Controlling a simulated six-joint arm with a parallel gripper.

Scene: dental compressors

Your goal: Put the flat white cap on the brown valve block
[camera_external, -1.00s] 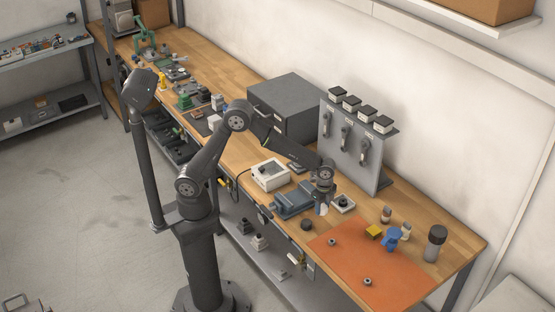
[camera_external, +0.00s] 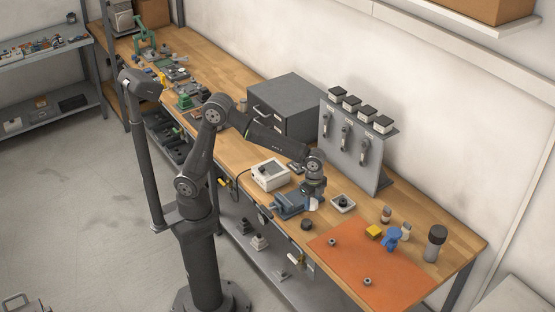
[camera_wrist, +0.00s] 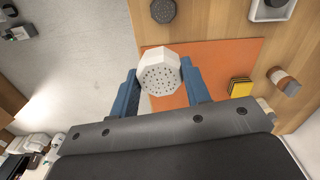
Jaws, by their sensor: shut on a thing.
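My gripper (camera_wrist: 160,88) is shut on a white faceted cap (camera_wrist: 160,72) with a dotted round face, held between the two blue fingers. I take it to be the flat white cap. I cannot make out the brown valve block for certain in either view. Part of the vise is hidden behind my gripper.
An orange mat (camera_external: 365,265) with two small grey rings lies to the right. A white tray (camera_external: 343,202) with a dark part is beside my gripper. A dark round knob (camera_external: 306,225) sits near the front edge.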

